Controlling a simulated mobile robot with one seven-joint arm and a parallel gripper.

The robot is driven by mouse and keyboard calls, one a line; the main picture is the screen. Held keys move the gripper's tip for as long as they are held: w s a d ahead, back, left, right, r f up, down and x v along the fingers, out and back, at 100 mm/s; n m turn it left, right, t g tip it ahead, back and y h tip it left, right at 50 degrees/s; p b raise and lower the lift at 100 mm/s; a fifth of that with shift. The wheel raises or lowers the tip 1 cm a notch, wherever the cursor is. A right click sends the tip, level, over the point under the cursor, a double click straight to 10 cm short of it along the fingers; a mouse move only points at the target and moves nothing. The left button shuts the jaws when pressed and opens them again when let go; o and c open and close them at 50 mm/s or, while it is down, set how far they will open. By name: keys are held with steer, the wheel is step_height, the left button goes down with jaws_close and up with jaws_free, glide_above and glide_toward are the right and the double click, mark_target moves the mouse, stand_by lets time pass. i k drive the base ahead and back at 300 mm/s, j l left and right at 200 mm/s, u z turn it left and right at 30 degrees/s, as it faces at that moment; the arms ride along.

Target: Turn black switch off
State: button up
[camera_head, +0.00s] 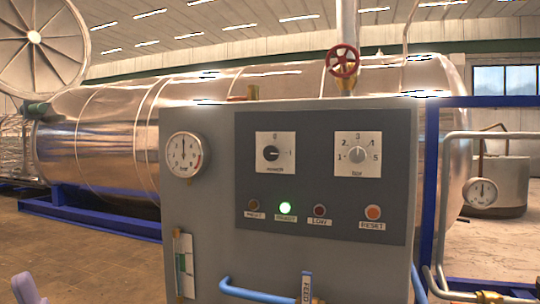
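The black switch (271,153) is a round black knob on a white square plate, at the upper left of the dark control panel. The plate has a mark at its top, one at its right and a small label below that seems to read power. The knob's pale pointer line looks roughly level; which end points is too small to tell. A pale purple shape (25,288) is cut off at the bottom left corner, far from the switch. It may be part of my gripper, but I cannot tell whether it is open or shut. Nothing touches the switch.
A grey numbered dial (357,154) sits right of the switch. Below are several lamps, one lit green (286,208), and an orange reset button (373,212). A pressure gauge (184,155) is at left. A blue pipe handle (255,292) sticks out below. The panel front is unobstructed.

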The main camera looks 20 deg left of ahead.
mark_target(271, 153)
steer(key=i, duration=0.4)
steer(key=i+u, duration=0.1)
steer(key=u, duration=0.35)
steer(key=i+u, duration=0.1)
steer(key=u, duration=1.1)
